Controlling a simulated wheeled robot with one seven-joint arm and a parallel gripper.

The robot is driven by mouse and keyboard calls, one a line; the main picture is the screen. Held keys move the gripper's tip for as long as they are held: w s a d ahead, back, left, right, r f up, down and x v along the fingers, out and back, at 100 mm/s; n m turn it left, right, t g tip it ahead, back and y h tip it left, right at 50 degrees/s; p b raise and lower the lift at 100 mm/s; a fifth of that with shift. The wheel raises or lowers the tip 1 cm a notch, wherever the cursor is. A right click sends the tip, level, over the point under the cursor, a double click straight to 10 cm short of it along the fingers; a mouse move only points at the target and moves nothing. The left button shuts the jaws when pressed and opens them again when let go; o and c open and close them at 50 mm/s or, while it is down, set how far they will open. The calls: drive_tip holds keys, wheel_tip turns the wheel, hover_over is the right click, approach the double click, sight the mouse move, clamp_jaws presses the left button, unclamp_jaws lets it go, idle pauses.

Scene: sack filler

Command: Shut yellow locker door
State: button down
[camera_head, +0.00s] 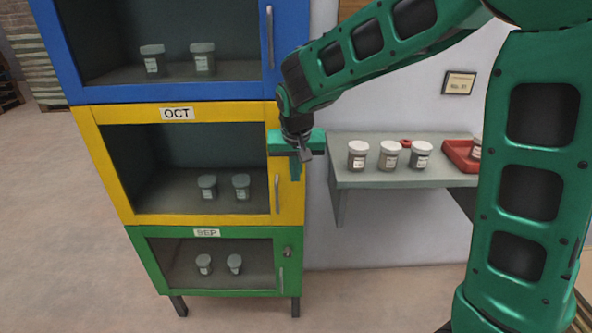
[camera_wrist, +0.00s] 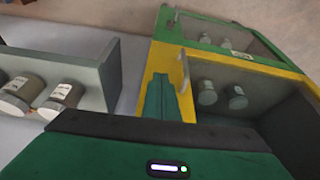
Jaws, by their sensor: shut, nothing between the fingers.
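The yellow locker (camera_head: 118,185) is the middle one of a stack and bears an "OCT" label. Its yellow door (camera_head: 220,221) has a dark glass pane and a grey upright handle (camera_head: 277,193) at the right. The door looks flush or nearly flush with the locker; I cannot tell if it is latched. Two jars show inside. My gripper (camera_head: 296,174) is shut and empty, at the door's upper right edge, hiding that part. In the wrist view, the shut fingers (camera_wrist: 161,92) overlap the yellow edge beside the handle (camera_wrist: 185,68). I cannot tell whether they touch it.
A blue locker (camera_head: 184,91) is above and a green "SEP" locker (camera_head: 145,263) below, both with jars inside. Right of the stack, a grey wall shelf (camera_head: 375,180) holds several jars and a red tray (camera_head: 457,155). The floor in front is clear.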

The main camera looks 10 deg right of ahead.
drive_tip(key=d+v, duration=0.1)
drive_tip(key=v, duration=0.7)
drive_tip(key=s+d+m+g, duration=0.1)
drive_tip(key=s+d, duration=0.7)
drive_tip(key=d, duration=0.3)
drive_tip(key=s+d+f+m+g, duration=0.1)
drive_tip(key=s+d, duration=0.3)
drive_tip(key=s, duration=0.4)
drive_tip(key=s+d+f+m+g, duration=0.1)
drive_tip(key=s+d+f, duration=0.2)
drive_tip(key=s, duration=0.5)
drive_tip(key=s+d+f+m+g+y, duration=0.1)
drive_tip(key=s+d+f, duration=0.1)
drive_tip(key=s+d, duration=0.3)
drive_tip(key=s, duration=0.3)
drive_tip(key=shift+f, duration=0.3)
drive_tip(key=shift+d, duration=0.1)
drive_tip(key=shift+w+f, duration=0.25)
drive_tip(key=shift+w, duration=0.3)
